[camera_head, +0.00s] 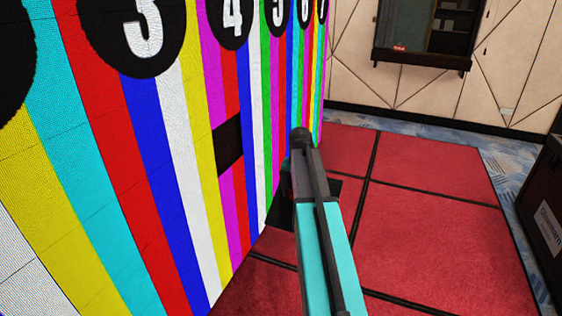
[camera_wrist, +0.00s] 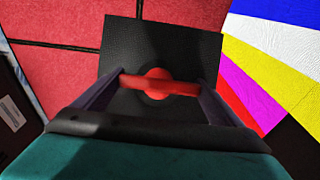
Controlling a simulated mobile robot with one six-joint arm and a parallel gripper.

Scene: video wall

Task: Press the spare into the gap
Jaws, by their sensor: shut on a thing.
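The video wall (camera_head: 175,130) shows bright colour stripes, with numbers in black circles along its top. The gap (camera_head: 229,146) is a dark rectangular opening in the wall below the 4. The spare is a flat black panel (camera_wrist: 130,45) with a red handle bar (camera_wrist: 160,85) across a red disc. My gripper (camera_wrist: 161,84) is shut on that bar, one finger at each end. In the head view the spare (camera_head: 333,190) is mostly hidden behind my arm, right of the gap and apart from it. In the wrist view a dark patch lies at the wall's lower right; I cannot tell whether it is the gap.
The floor has red panels (camera_head: 430,240) with dark seams, clear to the right of my arm. A dark case (camera_head: 548,210) with a white label stands at the right edge. A dark-framed window (camera_head: 425,35) is on the beige back wall.

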